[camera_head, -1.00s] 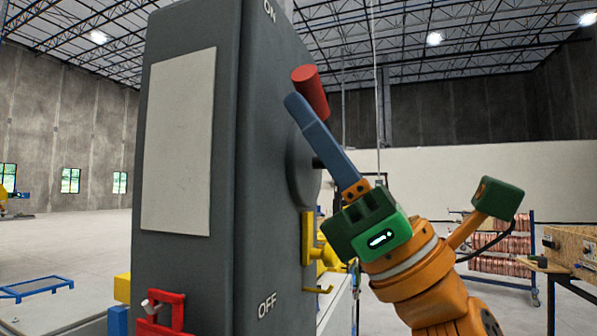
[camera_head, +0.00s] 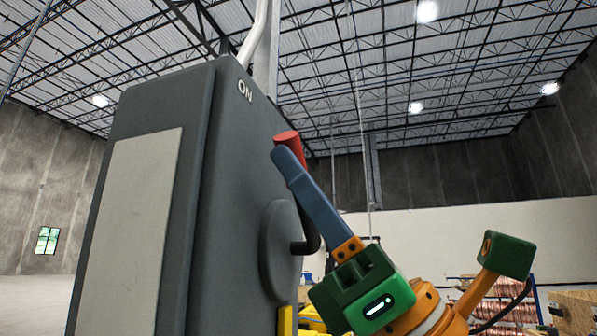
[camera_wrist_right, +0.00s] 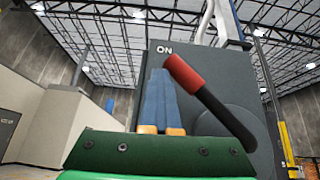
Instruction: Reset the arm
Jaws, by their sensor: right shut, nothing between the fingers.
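The grey switch box (camera_head: 228,170) fills the middle left of the head view, with "ON" near its top. Its black lever (camera_head: 308,215) points up toward ON and ends in a red handle (camera_head: 288,138). My right gripper (camera_head: 282,157) has blue fingers, shut and empty, with the tips beside the red handle; part of the lever is hidden behind them. In the right wrist view the closed fingers (camera_wrist_right: 158,75) stand left of the red handle (camera_wrist_right: 184,72) and black lever (camera_wrist_right: 226,115). Whether they touch is unclear. My left gripper is not in view.
A light panel (camera_head: 125,235) covers the box's front face. A rack of copper-coloured tubes (camera_head: 495,312) and a wooden crate (camera_head: 573,312) stand at the lower right. The space right of the box, above my right arm, looks open.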

